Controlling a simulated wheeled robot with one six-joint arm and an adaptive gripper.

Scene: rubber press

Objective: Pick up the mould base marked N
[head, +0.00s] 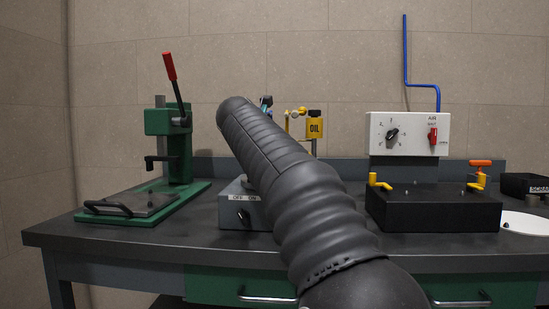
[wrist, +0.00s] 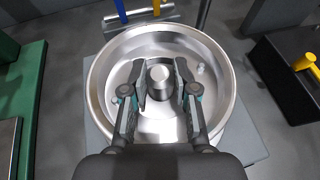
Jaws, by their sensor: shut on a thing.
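A round, shiny metal dish (wrist: 100,75) with a raised rim fills the middle of the wrist view. A short metal post (wrist: 160,76) stands at its centre, and small pegs show on its floor. My gripper (wrist: 161,82) reaches down inside the dish, with one finger on each side of the post, shut on it. No letter N is readable on the dish, so I cannot tell its marking. In the head view my arm hides the dish and my gripper.
The dish is over a grey box (head: 243,212) with an OFF/ON switch. A green press (head: 168,122) stands left. A black block (head: 430,210) with yellow handles, a control panel (head: 408,133) and a white plate (head: 527,224) are right. Blue and yellow items (wrist: 121,10) are close behind the dish.

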